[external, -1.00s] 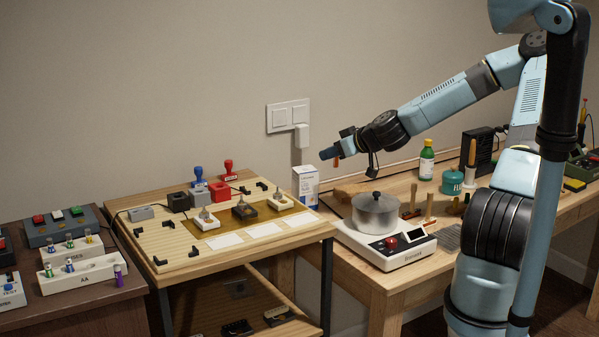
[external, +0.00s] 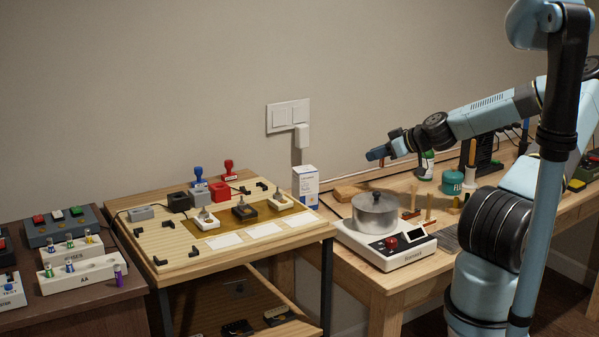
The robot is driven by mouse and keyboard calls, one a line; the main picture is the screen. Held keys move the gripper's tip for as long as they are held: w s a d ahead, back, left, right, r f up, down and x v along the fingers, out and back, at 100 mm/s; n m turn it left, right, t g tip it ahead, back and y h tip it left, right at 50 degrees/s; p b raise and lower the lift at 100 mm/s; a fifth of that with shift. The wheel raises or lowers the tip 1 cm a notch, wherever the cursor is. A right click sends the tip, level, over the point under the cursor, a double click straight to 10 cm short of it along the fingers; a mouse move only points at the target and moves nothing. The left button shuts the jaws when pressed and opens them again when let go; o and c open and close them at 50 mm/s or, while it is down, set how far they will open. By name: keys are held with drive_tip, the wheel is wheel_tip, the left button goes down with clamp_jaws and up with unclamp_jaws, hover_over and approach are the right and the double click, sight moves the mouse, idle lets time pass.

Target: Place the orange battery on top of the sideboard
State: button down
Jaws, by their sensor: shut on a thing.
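My gripper (external: 375,156) is in the air above the right-hand wooden bench, up and right of the metal pot. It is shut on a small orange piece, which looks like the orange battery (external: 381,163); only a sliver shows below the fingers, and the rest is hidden. The dark brown furniture (external: 84,304) at the far left looks like the sideboard. White battery racks (external: 95,269) with several small cells stand on its top. My gripper is far to the right of it.
A pegged wooden work board (external: 170,262) with stamps and small blocks lies between. A pot (external: 375,215) on a white scale (external: 398,256) and a white box (external: 306,186) stand on the bench (external: 378,281). A grey button box (external: 62,232) occupies the sideboard's back.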

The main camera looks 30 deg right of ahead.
drive_tip(key=shift+n, duration=0.3)
drive_tip(key=shift+s+d+f, duration=0.4)
drive_tip(key=shift+d+f, duration=0.35)
drive_tip(key=shift+f, duration=1.15)
drive_tip(key=shift+s+d+f, duration=0.35)
drive_tip(key=shift+d+f, duration=0.35)
drive_tip(key=shift+f, duration=1.15)
drive_tip(key=shift+s+d+f, duration=0.4)
drive_tip(key=shift+d+f, duration=0.35)
drive_tip(key=shift+f, duration=1.15)
drive_tip(key=shift+f+y, duration=0.1)
drive_tip(key=shift+y, duration=0.2)
drive_tip(key=c, duration=1.1)
unclamp_jaws()
drive_tip(key=shift+o, duration=0.2)
drive_tip(key=v, duration=1.2)
drive_tip(key=shift+r, duration=0.3)
